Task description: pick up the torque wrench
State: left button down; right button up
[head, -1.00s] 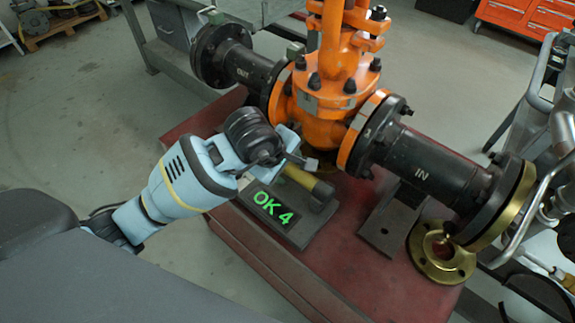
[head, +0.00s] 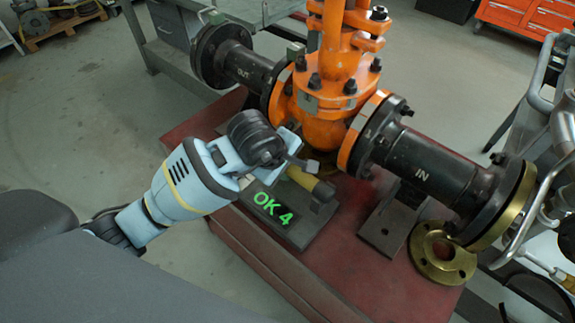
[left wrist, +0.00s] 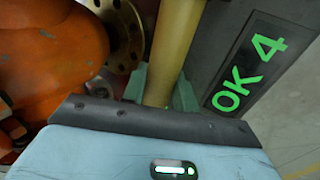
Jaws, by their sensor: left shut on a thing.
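The torque wrench (head: 323,191) shows in the head view as a yellow bar with a dark end, over a grey stand with a green "OK 4" display (head: 271,207). My left gripper (head: 296,166) is at the wrench's far end and partly hides it. In the left wrist view the yellow bar of the wrench (left wrist: 175,50) runs up from between the green-grey fingertips of my left gripper (left wrist: 160,92). The fingers are shut on it. The display (left wrist: 248,72) is just right of the bar there. My right gripper is in neither view.
The orange valve (head: 325,100) with black flanged pipes stands right behind the wrench on the red bench (head: 330,265). A brass flange (head: 442,253) lies at the right. A dark metal bracket (head: 391,218) stands between. Open floor is at the left.

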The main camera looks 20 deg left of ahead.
pick_arm(q)
jog(key=shift+w+r, duration=0.1)
jog(key=shift+r, duration=0.1)
jog(key=shift+r, duration=1.5)
jog(key=shift+a+r, duration=0.25)
jog(key=s+a, duration=0.3)
jog(key=a, duration=0.4)
jog(key=s+a+r+b, duration=0.1)
jog(key=s+a, duration=0.2)
jog(key=a, duration=0.4)
jog(key=shift+s+a+r, duration=0.15)
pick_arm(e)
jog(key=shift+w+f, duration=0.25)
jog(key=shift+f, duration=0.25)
pick_arm(q)
jog(key=shift+r, duration=0.15)
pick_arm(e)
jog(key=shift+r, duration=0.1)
